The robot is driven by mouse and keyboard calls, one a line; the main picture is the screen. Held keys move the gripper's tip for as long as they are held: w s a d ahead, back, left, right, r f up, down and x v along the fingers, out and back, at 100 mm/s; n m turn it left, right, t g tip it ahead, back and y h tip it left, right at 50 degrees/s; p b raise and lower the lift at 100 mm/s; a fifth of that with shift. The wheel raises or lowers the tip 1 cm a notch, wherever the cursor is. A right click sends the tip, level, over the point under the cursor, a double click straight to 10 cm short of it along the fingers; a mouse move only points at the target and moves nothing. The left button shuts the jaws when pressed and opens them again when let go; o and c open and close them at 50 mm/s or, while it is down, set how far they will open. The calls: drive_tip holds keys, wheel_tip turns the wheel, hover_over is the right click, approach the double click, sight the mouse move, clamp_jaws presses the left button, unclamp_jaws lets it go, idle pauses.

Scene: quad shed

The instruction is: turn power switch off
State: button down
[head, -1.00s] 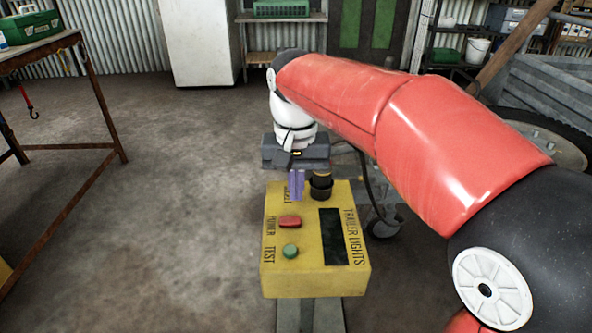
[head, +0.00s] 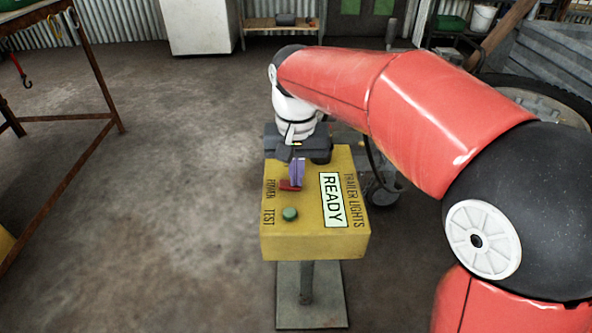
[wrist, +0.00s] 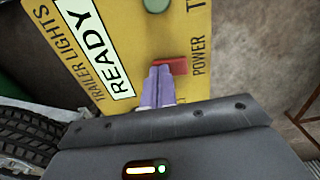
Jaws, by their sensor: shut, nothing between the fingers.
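The yellow trailer lights box (head: 311,246) stands on a post in the middle of the head view. Its display (head: 333,200) is lit and reads READY; it also shows in the wrist view (wrist: 107,55). The red power switch (head: 287,187) sits beside the word POWER, partly hidden by my fingers in the head view. In the wrist view the red switch (wrist: 178,66) shows just beyond my fingertips. My gripper (head: 297,184) is shut and empty, its purple fingertips (wrist: 160,70) at the switch. They look to be touching it, but I cannot be sure.
A green test button (head: 290,214) is on the box close to the switch. A dark knob (head: 322,158) is at the box's far end, partly behind my gripper. A workbench (head: 60,115) stands at left and a tyre (head: 540,100) at right. The floor left of the box is clear.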

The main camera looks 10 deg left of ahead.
sight(289, 184)
drive_tip(key=shift+f, duration=0.1)
drive_tip(key=shift+s+a+r+p, duration=0.1)
drive_tip(key=shift+a+r+p, duration=0.05)
drive_tip(key=shift+a+p, duration=0.2)
drive_tip(key=shift+s+a+r+p, duration=0.1)
drive_tip(key=shift+a+p, duration=0.15)
drive_tip(key=shift+a, duration=0.2)
wheel_tip(289, 184, up, 14)
drive_tip(key=p, duration=0.5)
drive_tip(key=shift+f, duration=0.15)
